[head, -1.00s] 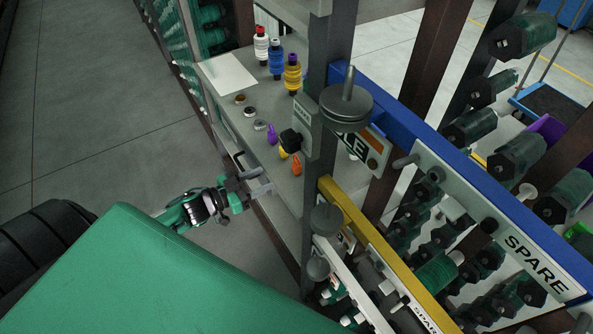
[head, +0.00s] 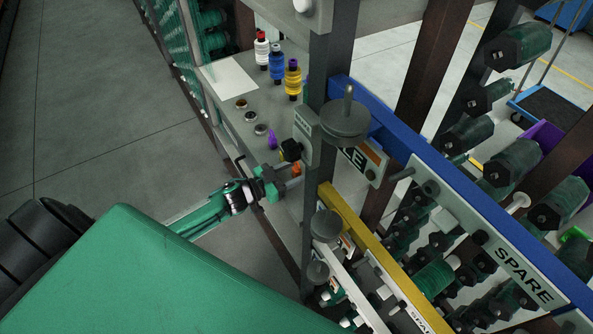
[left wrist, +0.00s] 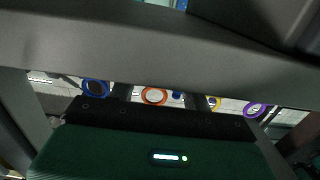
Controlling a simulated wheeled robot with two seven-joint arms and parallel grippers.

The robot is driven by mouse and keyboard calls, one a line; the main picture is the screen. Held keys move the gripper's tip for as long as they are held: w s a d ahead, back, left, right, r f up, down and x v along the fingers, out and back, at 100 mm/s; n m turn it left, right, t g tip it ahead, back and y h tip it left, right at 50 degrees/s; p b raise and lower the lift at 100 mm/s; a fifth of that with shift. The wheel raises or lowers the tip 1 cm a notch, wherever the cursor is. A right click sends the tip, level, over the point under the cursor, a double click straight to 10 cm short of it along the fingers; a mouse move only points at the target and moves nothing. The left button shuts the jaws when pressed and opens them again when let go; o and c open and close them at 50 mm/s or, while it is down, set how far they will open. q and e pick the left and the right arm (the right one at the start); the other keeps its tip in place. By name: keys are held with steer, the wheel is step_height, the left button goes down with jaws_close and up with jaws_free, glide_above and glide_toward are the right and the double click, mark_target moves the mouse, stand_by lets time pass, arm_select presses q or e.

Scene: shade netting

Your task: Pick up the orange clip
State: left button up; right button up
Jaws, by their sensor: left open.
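The orange clip (head: 296,168) stands on the grey shelf, partly hidden behind my left gripper and close to the upright post. My left gripper (head: 290,182) is open, with its fingertips reaching over the shelf edge just beside the clip. In the left wrist view the orange clip (left wrist: 154,96) shows as a ring between the two dark fingers (left wrist: 160,94), beyond their tips or between them; I cannot tell which. I see no contact. My right gripper is not in view.
A purple clip (head: 271,139) stands nearby; blue (left wrist: 95,88) and yellow (left wrist: 214,103) rings flank the orange one. Thread spools (head: 277,64) and a white sheet (head: 229,76) are farther back. The post (head: 328,120) and yellow rail (head: 350,218) crowd the right side.

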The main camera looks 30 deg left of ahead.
mark_target(294, 173)
arm_select(q)
steer(key=x, duration=0.3)
steer(key=shift+w+d, duration=0.1)
steer(key=shift+d, duration=0.1)
steer(key=c, duration=1)
steer(key=shift+c, duration=0.3)
step_height(294, 173, up, 20)
